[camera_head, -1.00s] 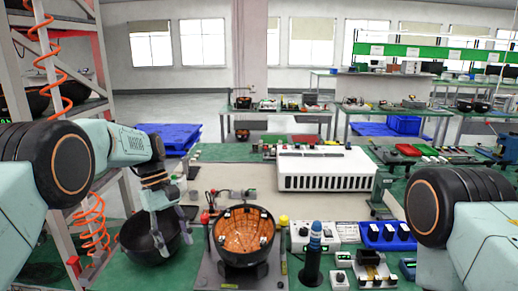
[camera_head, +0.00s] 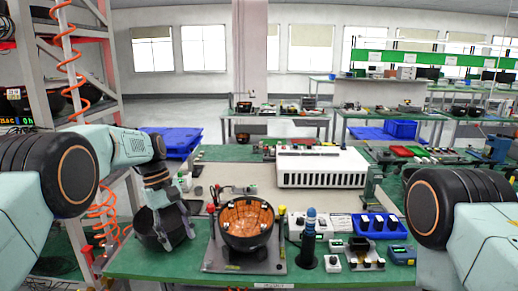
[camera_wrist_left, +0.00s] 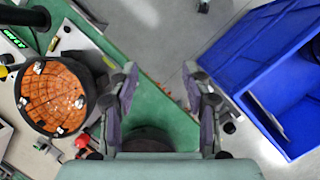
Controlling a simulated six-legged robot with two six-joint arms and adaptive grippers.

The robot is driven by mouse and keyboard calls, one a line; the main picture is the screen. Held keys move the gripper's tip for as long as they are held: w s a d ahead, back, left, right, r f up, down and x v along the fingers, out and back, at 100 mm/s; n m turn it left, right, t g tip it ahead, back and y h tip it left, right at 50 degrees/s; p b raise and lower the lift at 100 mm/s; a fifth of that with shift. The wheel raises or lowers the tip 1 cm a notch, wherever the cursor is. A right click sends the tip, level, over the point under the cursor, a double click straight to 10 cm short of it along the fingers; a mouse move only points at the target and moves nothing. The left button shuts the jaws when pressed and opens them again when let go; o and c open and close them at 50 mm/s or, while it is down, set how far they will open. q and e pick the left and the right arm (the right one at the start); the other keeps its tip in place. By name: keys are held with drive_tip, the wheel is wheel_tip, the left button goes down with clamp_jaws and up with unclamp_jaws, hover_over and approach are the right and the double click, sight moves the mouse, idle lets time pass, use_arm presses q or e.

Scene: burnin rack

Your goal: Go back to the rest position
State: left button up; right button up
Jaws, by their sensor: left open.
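My left gripper (camera_head: 176,228) hangs down at the left end of the green table (camera_head: 150,265), over a black bowl (camera_head: 150,232). In the left wrist view its two fingers (camera_wrist_left: 165,95) are spread apart with nothing between them. The black bowl shows there only as a dark edge (camera_wrist_left: 147,138) near the gripper's base. Whether the fingers touch the bowl cannot be told in the head view. My right arm comes in at the right edge, but its gripper is out of view.
A black bowl with an orange inside (camera_head: 247,222) sits in a fixture right of my left gripper. A shelf rack (camera_head: 85,33) with a coiled orange hose stands at the left. A white slotted box (camera_head: 322,167) stands mid-table. Blue bins (camera_wrist_left: 285,75) lie beyond the table.

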use_arm(q)
drive_tip(key=w+a+f+m+t+y, duration=0.1)
drive_tip(key=w+f+t, duration=0.2)
drive_tip(key=w+f, duration=0.35)
drive_tip(key=s+a+f+m+t+y+b, duration=0.1)
drive_tip(key=s+f+m+b, duration=0.1)
drive_tip(key=s+f, duration=0.65)
drive_tip(key=s+a+f+m+t+y+b, duration=0.15)
drive_tip(key=s+f, duration=0.35)
drive_tip(key=f, duration=0.7)
drive_tip(key=s+f+m+g+b, duration=0.1)
drive_tip(key=s+f+b, duration=0.3)
drive_tip(key=s, duration=0.7)
drive_tip(key=s+f+m+g+b, duration=0.1)
drive_tip(key=s+f+b, duration=0.2)
drive_tip(key=s, duration=0.9)
drive_tip(key=s+d+f+m+g+b, duration=0.1)
drive_tip(key=s+f+b, duration=0.3)
drive_tip(key=s, duration=0.8)
drive_tip(key=shift+s+f+b, duration=0.15)
drive_tip(key=shift+f+b, duration=0.15)
drive_tip(key=shift+f, duration=0.2)
use_arm(e)
wheel_tip(320, 180, down, 16)
drive_tip(key=w, duration=0.1)
drive_tip(key=shift+w+r, duration=0.2)
drive_tip(key=shift+r, duration=0.05)
